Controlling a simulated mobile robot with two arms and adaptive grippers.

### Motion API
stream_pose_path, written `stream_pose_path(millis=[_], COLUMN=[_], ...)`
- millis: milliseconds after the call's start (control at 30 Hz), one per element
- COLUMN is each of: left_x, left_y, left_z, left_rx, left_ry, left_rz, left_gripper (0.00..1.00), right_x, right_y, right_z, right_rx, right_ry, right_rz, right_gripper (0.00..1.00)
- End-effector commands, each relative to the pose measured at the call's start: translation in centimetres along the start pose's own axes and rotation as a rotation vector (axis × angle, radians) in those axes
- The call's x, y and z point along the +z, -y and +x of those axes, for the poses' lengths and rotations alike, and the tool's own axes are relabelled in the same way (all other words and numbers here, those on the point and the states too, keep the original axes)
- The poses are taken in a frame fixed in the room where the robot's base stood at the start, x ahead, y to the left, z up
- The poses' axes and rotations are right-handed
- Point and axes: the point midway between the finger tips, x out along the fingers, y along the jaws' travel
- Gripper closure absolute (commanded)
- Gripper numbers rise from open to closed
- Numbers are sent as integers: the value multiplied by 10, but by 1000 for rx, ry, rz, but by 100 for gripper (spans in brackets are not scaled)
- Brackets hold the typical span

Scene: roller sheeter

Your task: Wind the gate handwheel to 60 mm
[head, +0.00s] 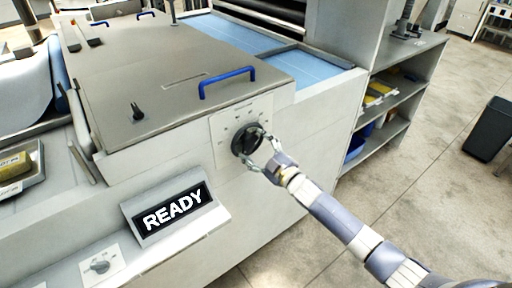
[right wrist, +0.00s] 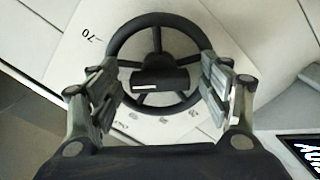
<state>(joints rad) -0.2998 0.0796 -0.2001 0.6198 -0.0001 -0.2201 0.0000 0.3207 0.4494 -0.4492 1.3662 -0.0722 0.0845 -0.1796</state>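The gate handwheel (head: 247,140) is a black spoked wheel on a pale dial plate (head: 226,124) on the machine's front. In the right wrist view the handwheel (right wrist: 160,22) faces me, with a dark hub bar bearing a short white mark. The dial plate (right wrist: 78,62) shows "70" at upper left; the other numbers are partly hidden or too small to read. My right gripper (head: 257,150) is at the handwheel, its fingers (right wrist: 161,82) spread wide on either side of the rim. Whether they touch it is unclear. My left gripper is not in view.
A sign reading READY (head: 174,207) and a small rotary knob (head: 101,264) are below left of the dial. A grey cover (head: 165,80) with a blue handle (head: 228,80) lies above.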

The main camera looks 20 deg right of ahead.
Motion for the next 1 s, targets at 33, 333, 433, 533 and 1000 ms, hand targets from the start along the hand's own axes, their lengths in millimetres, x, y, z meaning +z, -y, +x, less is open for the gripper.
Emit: stream_pose_path(millis=[33, 333, 433, 533, 1000], left_x=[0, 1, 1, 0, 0], left_y=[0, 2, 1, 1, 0], left_z=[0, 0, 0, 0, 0], left_rx=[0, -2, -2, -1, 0], left_ry=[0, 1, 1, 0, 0], left_rz=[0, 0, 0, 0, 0], left_gripper=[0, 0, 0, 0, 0], right_x=[0, 1, 1, 1, 1], right_y=[0, 0, 1, 1, 1], right_z=[0, -8, -22, -40, -113], right_rx=[0, -1, -2, -2, -1], right_ry=[0, 1, 1, 1, 1], right_rz=[0, 0, -1, 0, 0], right_gripper=[28, 28, 28, 28, 28])
